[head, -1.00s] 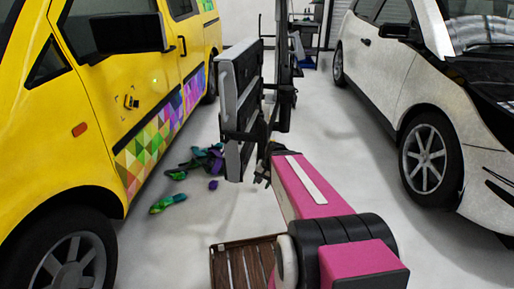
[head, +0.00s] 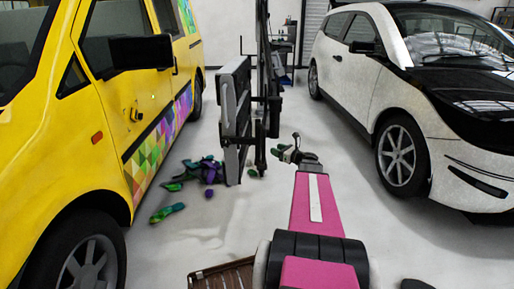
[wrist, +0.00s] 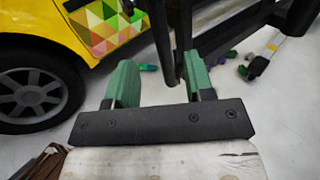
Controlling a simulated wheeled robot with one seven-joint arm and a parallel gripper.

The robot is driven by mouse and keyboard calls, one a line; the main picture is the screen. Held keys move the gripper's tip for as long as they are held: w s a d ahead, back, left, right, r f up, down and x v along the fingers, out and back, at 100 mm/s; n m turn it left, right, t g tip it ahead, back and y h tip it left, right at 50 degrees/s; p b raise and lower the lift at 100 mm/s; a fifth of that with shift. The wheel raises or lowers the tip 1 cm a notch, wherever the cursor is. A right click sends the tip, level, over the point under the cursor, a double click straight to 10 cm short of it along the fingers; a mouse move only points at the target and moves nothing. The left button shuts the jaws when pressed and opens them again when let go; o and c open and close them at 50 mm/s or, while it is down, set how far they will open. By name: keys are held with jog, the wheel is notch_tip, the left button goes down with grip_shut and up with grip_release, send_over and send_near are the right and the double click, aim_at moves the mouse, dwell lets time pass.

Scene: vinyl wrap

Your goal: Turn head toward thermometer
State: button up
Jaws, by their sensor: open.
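I cannot make out a thermometer for certain in either view. A small dark and yellow item (head: 135,113) sits on the yellow van's side in the head view, too small to identify. My gripper (head: 297,154) is at the far end of my pink arm, above the floor and right of the upright lift stand. In the wrist view my gripper (wrist: 160,82) has its two green fingers wide apart, with nothing held between them. A dark post of the stand shows beyond the fingers.
The yellow van (head: 110,130) stands left and a white car (head: 400,110) right. The lift stand (head: 236,115) rises between them. Green and purple items (head: 205,170) lie on the floor. A brown slatted crate (head: 222,277) is near my base. Floor right of my arm is mostly clear.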

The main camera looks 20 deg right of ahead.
jog(key=x, duration=1)
jog(key=shift+w+a, duration=0.2)
jog(key=shift+w, duration=0.1)
